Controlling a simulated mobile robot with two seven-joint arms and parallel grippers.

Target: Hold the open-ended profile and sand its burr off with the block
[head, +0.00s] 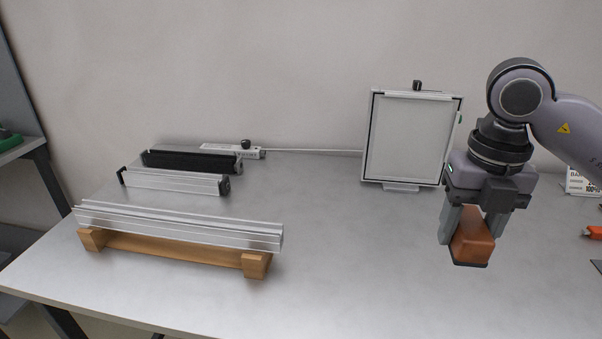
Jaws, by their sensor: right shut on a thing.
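A long silver aluminium profile (180,223) lies across a wooden cradle (170,248) at the front left of the table. Its right end faces the middle of the table; a burr is too small to make out. Behind it lie a shorter silver profile with dark end caps (175,180) and a black profile (190,160). My right gripper (473,235) is shut on an orange-brown sanding block with a dark underside (473,243). It holds the block on the right side of the table, well apart from the profiles; whether the block touches the table is unclear. My left gripper is not in view.
A framed light panel (411,140) stands upright at the back, right of centre. A white power strip (235,150) with a cable lies along the wall. An orange item (592,232) sits at the right edge. The table's middle (345,255) is clear.

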